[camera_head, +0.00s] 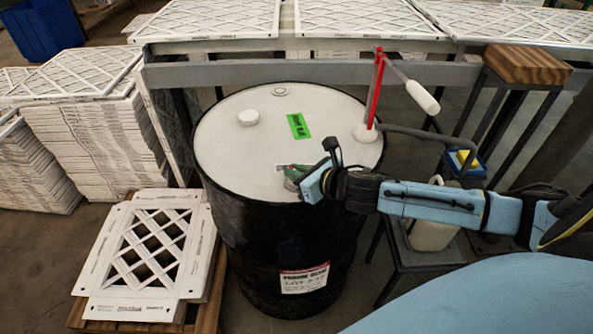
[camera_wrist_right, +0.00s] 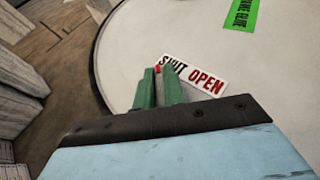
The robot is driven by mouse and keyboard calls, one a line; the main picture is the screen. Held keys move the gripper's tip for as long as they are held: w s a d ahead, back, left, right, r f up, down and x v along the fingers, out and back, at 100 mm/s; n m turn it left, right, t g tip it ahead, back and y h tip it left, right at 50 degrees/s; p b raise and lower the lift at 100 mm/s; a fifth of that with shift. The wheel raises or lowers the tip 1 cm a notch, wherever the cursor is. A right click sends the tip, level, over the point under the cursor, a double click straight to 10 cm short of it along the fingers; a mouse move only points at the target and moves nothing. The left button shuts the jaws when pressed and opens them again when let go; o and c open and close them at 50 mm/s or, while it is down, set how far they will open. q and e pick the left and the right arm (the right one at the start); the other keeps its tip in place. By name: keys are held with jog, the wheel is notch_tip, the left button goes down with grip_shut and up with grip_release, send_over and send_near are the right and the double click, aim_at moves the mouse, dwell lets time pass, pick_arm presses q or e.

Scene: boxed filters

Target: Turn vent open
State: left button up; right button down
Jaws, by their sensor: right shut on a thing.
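The black drum (camera_head: 262,235) has a white lid (camera_head: 225,150). A label reading SHUT and OPEN (camera_wrist_right: 207,82) lies on the lid near its front edge, with OPEN to the right. My right gripper (camera_head: 294,173) reaches in from the right, low over the front of the lid. In the right wrist view its green fingers (camera_wrist_right: 160,86) are shut on the vent, beside the label and covering part of SHUT. Only a small red bit of the vent (camera_wrist_right: 158,69) shows between the fingertips; the rest is hidden. My left gripper is out of view.
A green label (camera_head: 299,126) and white cap (camera_head: 248,117) are on the lid. Filter stacks (camera_head: 100,140) stand left; a rail (camera_head: 300,72) runs behind.

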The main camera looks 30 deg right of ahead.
jog(key=shift+a+r+m+h+p, duration=0.1)
jog(key=shift+r+m+h+p, duration=0.05)
jog(key=shift+m+h+p, duration=0.9)
jog(key=m+g+h+p, duration=0.1)
jog(key=m+h+p, duration=0.5)
jog(key=h, duration=0.1)
jog(key=shift+r+p, duration=0.1)
jog(key=shift+p, duration=0.3)
jog(key=shift+m+g+h+p, duration=0.6)
jog(key=shift+m+h+p, duration=0.05)
jog(key=shift+m+h, duration=0.2)
jog(key=shift+m+g+h+p, duration=0.45)
jog(key=shift+m+g+h, duration=0.25)
jog(key=shift+m+h, duration=0.15)
jog(key=shift+m+g+h, duration=0.65)
jog(key=shift+m+g, duration=0.15)
jog(key=shift+m, duration=0.15)
jog(key=shift+f+m+g+h, duration=0.2)
jog(key=shift+m+g+h, duration=0.5)
jog(key=shift+m+g, duration=0.5)
jog(key=shift+m+g+h, duration=0.5)
jog(key=shift+m+g, duration=0.5)
jog(key=shift+g, duration=0.1)
